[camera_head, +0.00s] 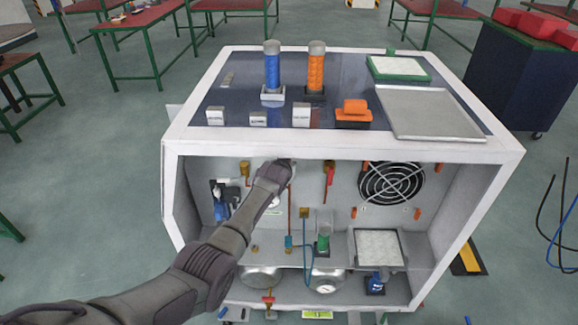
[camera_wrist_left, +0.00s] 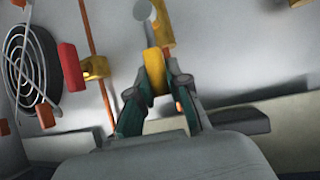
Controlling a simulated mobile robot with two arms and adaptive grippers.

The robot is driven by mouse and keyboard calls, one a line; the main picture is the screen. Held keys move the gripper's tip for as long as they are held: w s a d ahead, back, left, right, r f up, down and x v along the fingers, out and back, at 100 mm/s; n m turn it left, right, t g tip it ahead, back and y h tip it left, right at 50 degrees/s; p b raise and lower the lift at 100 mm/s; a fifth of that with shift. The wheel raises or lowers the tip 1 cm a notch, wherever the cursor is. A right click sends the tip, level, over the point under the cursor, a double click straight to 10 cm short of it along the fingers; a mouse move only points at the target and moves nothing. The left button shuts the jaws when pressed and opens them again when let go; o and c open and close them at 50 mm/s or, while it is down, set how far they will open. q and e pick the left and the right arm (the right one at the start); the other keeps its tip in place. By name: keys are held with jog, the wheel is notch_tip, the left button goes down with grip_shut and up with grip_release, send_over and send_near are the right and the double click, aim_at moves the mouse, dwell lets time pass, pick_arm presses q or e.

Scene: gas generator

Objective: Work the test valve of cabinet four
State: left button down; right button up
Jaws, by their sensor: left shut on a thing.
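The cabinet (camera_head: 172,150) is a white-framed open box with pipes and valves inside. My left arm reaches in from the lower left, and its gripper (camera_head: 282,166) is at the upper back wall, under the top edge. In the left wrist view the gripper (camera_wrist_left: 157,84) is shut on a yellow valve handle (camera_wrist_left: 155,62), below a brass fitting (camera_wrist_left: 163,22). In the head view my gripper hides this valve. A red-handled valve (camera_head: 329,175) is just right of my gripper; it also shows in the left wrist view (camera_wrist_left: 72,66). No readable label shows which valve is the test valve.
A round fan grille (camera_head: 391,183) is on the right of the back wall. Blue (camera_head: 272,66) and orange (camera_head: 316,72) cylinders and a grey tray (camera_head: 425,112) stand on the cabinet top. Silver tanks (camera_head: 262,278) sit low inside. The cabinet's front is open.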

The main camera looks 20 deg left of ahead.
jog(key=shift+s+d, duration=0.1)
jog(key=shift+d, duration=0.1)
pick_arm(q)
jog(key=c, duration=1.1)
grip_release()
jog(key=shift+d, duration=0.1)
pick_arm(e)
jog(key=shift+s+d, duration=0.1)
jog(key=shift+d, duration=0.05)
jog(key=shift+s, duration=0.1)
pick_arm(q)
jog(key=s+r, duration=0.1)
jog(key=s, duration=0.7)
jog(key=s+d+r, duration=0.1)
jog(key=s, duration=0.7)
jog(key=shift+d+r, duration=0.25)
